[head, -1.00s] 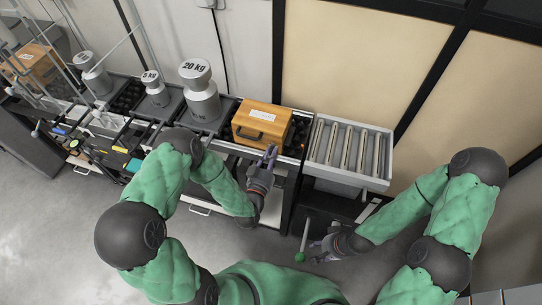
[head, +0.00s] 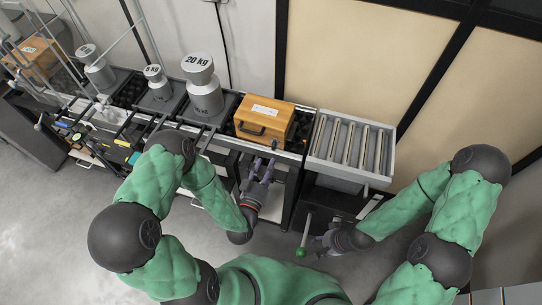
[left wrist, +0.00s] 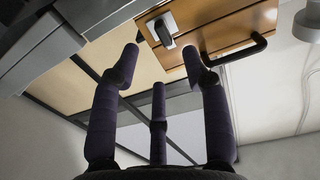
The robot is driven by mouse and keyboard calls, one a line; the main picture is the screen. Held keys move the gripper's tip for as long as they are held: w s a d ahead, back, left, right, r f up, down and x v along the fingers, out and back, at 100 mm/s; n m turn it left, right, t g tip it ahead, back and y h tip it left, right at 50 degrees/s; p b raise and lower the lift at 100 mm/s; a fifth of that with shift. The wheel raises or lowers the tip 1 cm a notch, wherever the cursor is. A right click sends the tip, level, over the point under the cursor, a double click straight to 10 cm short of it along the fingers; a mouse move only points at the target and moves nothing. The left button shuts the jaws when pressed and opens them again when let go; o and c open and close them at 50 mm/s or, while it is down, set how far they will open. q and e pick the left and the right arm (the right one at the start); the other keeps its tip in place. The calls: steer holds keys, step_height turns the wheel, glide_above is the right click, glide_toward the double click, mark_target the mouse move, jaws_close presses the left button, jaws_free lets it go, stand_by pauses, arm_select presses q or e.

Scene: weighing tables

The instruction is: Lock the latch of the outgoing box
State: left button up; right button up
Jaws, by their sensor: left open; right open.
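An orange wooden box (head: 264,120) with a white label and a dark front handle stands on the bench, left of the roller section. In the left wrist view, its front panel (left wrist: 218,28) shows a dark latch (left wrist: 165,28) on a light metal plate, and the handle (left wrist: 250,46) to the right. I cannot tell whether the latch is locked. My left gripper (head: 262,166) is open and empty, below and in front of the box; its spread fingers (left wrist: 160,62) point toward the latch, apart from it. My right gripper (head: 314,243) is open, low at the right.
A grey roller section (head: 350,146) adjoins the bench on the right. A lever with a green knob (head: 301,252) stands beside my right gripper. A large 20 kg weight (head: 203,92) and a smaller 5 kg weight (head: 156,84) stand left of the box. Another wooden box (head: 33,58) is far left.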

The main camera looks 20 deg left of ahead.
arm_select(q)
steer(key=s, duration=0.5)
steer(key=shift+a, duration=0.15)
stand_by(0.4)
